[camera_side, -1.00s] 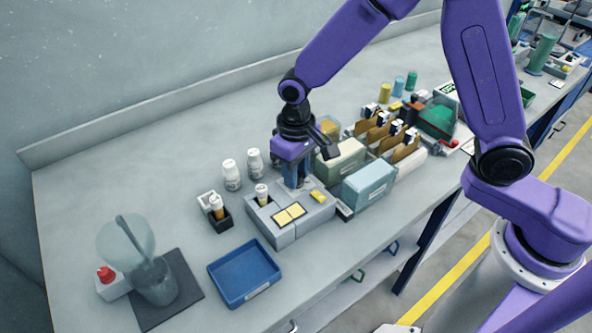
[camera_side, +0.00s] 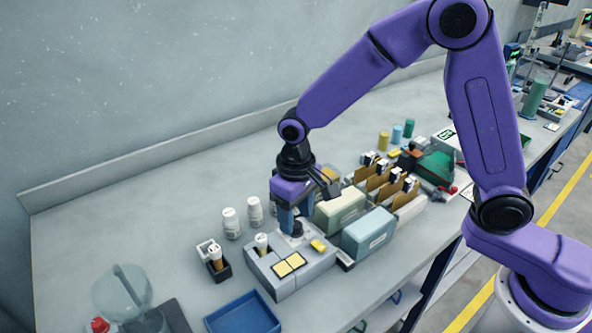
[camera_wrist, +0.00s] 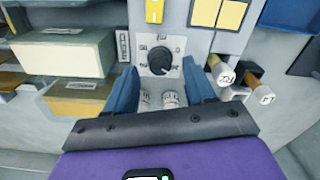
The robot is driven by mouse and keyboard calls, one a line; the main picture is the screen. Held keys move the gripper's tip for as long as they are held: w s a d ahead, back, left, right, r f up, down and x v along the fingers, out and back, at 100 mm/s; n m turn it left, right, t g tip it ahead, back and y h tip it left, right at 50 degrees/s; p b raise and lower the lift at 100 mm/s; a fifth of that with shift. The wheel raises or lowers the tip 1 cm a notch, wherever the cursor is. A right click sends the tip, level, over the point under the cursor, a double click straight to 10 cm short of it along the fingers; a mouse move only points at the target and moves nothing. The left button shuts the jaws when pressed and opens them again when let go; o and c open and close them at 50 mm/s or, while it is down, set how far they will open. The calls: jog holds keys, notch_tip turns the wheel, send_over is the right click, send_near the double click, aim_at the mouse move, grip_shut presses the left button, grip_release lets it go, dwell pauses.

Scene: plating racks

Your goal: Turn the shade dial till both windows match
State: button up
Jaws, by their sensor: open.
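The grey comparator box (camera_side: 300,272) stands on the bench. Its two windows (camera_side: 289,264) are pale yellow and look close in shade; in the wrist view the left window (camera_wrist: 206,12) and right window (camera_wrist: 231,15) are cut by the top edge. The black shade dial (camera_wrist: 160,61) sits on a light, marked plate, its pointer angled. My gripper (camera_side: 291,222) points down over the dial end of the box. Its blue fingers (camera_wrist: 161,82) are apart, with nothing held between them; the tips appear just above the dial. A yellow tab (camera_side: 318,245) is beside the dial.
A capped vial (camera_side: 262,242) stands in the box, another (camera_side: 215,256) in a small black holder. Two white bottles (camera_side: 243,217) stand behind. Green and blue file boxes (camera_side: 368,234) crowd the right side. A blue tray (camera_side: 243,314) lies in front.

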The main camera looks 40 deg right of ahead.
aim_at(296, 224)
notch_tip(296, 224, up, 15)
dwell(0.4)
jog(key=shift+r, duration=0.1)
jog(key=s+d+f+n, duration=0.3)
jog(key=s+d, duration=0.5)
jog(key=s, duration=0.4)
jog(key=s+d+f+n, duration=0.4)
jog(key=s+d+n, duration=0.2)
jog(key=s+d, duration=0.3)
jog(key=s, duration=0.3)
jog(key=shift+s+f+n, duration=0.15)
jog(key=shift+s+n, duration=0.05)
jog(key=shift+n, duration=0.1)
